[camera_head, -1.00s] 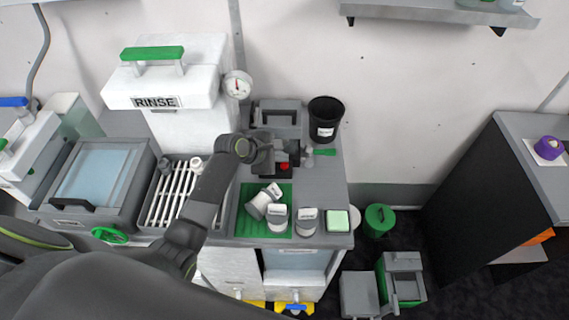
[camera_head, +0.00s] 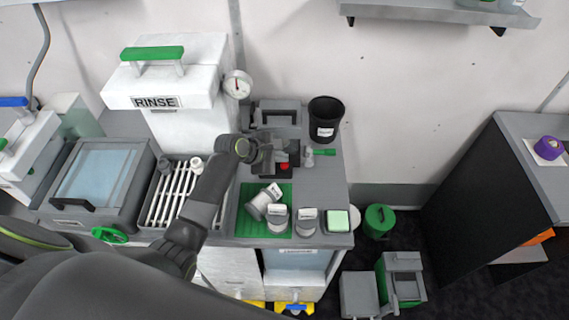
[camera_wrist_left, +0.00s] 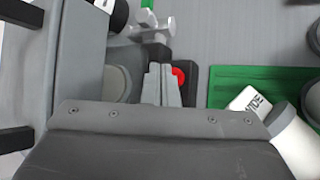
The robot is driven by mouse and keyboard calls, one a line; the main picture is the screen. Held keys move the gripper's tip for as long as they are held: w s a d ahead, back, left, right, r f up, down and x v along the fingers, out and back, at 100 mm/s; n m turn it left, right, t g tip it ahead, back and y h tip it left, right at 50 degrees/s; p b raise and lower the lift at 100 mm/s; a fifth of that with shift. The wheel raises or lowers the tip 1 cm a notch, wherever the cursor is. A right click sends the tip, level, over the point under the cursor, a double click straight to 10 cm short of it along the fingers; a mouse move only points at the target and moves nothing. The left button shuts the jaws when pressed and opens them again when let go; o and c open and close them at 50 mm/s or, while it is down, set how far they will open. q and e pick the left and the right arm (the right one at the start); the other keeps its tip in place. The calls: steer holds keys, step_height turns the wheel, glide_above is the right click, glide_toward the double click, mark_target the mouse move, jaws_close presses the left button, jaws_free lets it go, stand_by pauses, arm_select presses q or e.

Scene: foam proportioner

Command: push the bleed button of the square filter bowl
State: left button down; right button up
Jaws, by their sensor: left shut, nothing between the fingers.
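A red button (camera_head: 284,166) sits on a dark housing (camera_head: 294,158) on the grey counter, behind the green mat. In the left wrist view the red button (camera_wrist_left: 179,77) shows just right of my fingers, partly covered by them, on a dark base (camera_wrist_left: 189,92). My left gripper (camera_head: 273,158) is shut and empty, just left of the button in the head view. Its closed fingers (camera_wrist_left: 161,82) overlap the housing in the wrist view; I cannot tell whether they touch it. The filter bowl's shape is largely hidden by my gripper. My right gripper is not in view.
A green ribbed mat (camera_head: 246,222) with white-and-grey nozzles (camera_head: 277,219) lies in front. A black cup (camera_head: 325,119) and a grey fitting with a green handle (camera_head: 324,152) stand behind and right. The white RINSE box (camera_head: 185,70) is at the left.

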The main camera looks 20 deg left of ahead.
arm_select(q)
steer(key=shift+f, duration=0.2)
steer(key=shift+f, duration=0.25)
steer(key=shift+f, duration=0.45)
stand_by(1.0)
steer(key=shift+r, duration=0.1)
steer(key=shift+r+p, duration=0.75)
steer(key=shift+p, duration=0.55)
